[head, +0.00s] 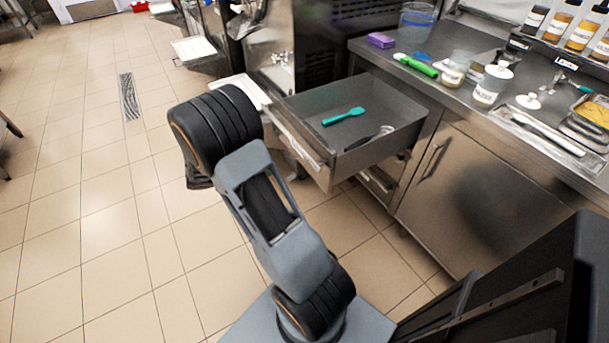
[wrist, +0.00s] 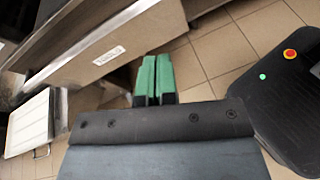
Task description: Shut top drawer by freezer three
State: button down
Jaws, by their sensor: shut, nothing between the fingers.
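The top drawer (head: 388,152) is pulled out from under the steel counter beside a freezer (head: 310,45). A teal spatula (head: 343,116) and a metal utensil (head: 370,138) lie in it. In the wrist view a steel drawer front with a white label (wrist: 108,55) runs along the upper left. My gripper (wrist: 155,62) has green fingers side by side, shut and empty. In that view the fingertips are close to the drawer front's lower edge; I cannot tell whether they touch it. In the head view my arm hides the gripper.
The counter (head: 465,97) holds a green scoop (head: 418,67), a purple sponge (head: 381,40), jars and a tray. A closed cabinet door (head: 480,190) is right of the drawer. Open tiled floor (head: 90,230) lies to the left.

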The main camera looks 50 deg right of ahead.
aim_at(305, 161)
jog(key=w+d+f+n+h+b, duration=0.3)
jog(key=f+n+h, duration=0.1)
jog(key=f, duration=0.5)
jog(key=shift+t+h, duration=0.3)
jog(key=shift+t, duration=0.1)
jog(key=shift+w+b+x, duration=0.2)
jog(key=shift+b+x, duration=0.5)
jog(key=shift+x, duration=6.25)
jog(key=shift+d, duration=0.1)
